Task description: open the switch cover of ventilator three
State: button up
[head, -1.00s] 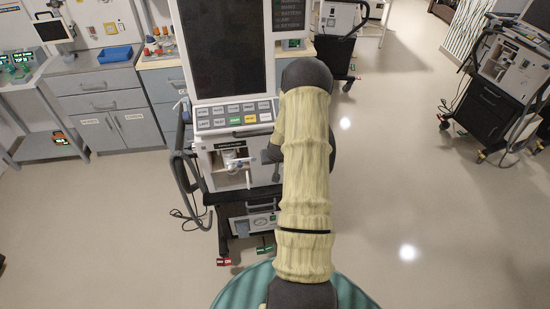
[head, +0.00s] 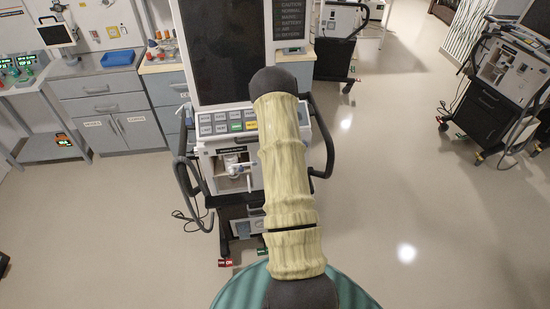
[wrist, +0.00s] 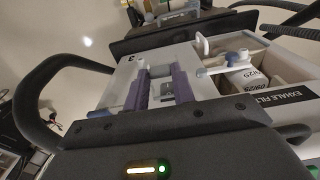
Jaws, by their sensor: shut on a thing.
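The ventilator in front of me (head: 208,52) has a tall dark screen, a button row and a white front. In the head view my arm hides part of that front and my gripper. In the wrist view my gripper (wrist: 160,76) has its two purple fingers against the white panel (wrist: 122,76). They are shut on a small pale piece (wrist: 160,71), which looks like the switch cover; its hinge and how far it is lifted are hard to make out. The exhale filter bay (wrist: 262,72), with a white bottle and blue-capped fittings, lies beside the fingers.
Dark curved handles flank the ventilator, at left (head: 184,150) and right (head: 325,140). Other ventilators stand at the back (head: 338,48) and right (head: 490,105). Drawers (head: 102,105) line the left wall. The floor at right (head: 400,190) is clear.

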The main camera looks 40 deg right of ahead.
dwell(0.3)
jog(key=o, duration=1)
notch_tip(320, 180, up, 17)
jog(key=b, duration=0.4)
jog(key=shift+s+a+r, duration=0.15)
jog(key=shift+s+a, duration=0.05)
jog(key=shift+s, duration=0.1)
jog(key=shift+a, duration=0.1)
